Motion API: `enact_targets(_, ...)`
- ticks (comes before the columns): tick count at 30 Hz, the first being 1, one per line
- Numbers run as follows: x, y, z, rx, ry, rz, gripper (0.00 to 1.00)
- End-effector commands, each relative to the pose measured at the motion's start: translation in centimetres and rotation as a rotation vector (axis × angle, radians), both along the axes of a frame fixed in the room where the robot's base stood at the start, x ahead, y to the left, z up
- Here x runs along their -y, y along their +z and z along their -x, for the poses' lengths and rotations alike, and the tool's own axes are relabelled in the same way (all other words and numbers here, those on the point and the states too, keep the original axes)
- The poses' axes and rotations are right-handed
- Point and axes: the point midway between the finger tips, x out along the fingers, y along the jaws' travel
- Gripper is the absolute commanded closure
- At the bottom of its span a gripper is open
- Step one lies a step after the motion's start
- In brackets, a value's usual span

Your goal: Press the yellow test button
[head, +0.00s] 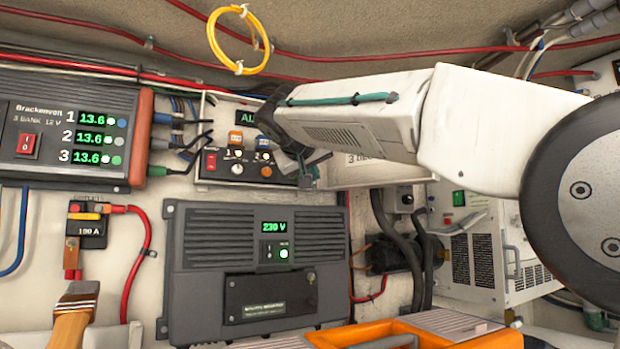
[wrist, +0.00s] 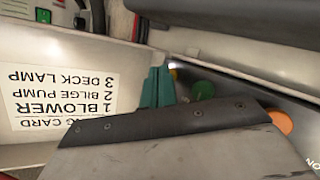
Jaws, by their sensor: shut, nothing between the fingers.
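My gripper (head: 307,172) is in front of the right part of the small switch panel (head: 208,184) in the head view. In the wrist view its teal fingers (wrist: 157,88) are shut with nothing between them, close to the panel's button row. An orange button (head: 266,171) shows left of the gripper; it also shows in the wrist view (wrist: 277,122). A green button (wrist: 203,90) lies between it and the fingers. My gripper hides part of the panel. Contact cannot be told.
A printed card (wrist: 60,95) is beside the panel. A charger (head: 60,130) hangs left, an inverter (head: 255,265) below. A yellow cable loop (head: 212,42) hangs above. An orange toolbox (head: 420,335) stands in front. Hoses and a white unit are at right.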

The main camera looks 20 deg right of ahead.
Motion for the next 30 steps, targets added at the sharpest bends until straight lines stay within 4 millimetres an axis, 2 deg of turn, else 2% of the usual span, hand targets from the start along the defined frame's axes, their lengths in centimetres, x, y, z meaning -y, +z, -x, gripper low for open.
enact_targets(5, 0.2, 0.1, 0.9, 0.001, 0.000, 0.000, 1.00)
enact_targets(16, 0.2, 0.0, 1.2, 0.001, 0.000, 0.000, 1.00)
enact_targets(30, 1.1, 0.1, 5.5, 0.001, 0.000, 0.000, 1.00)
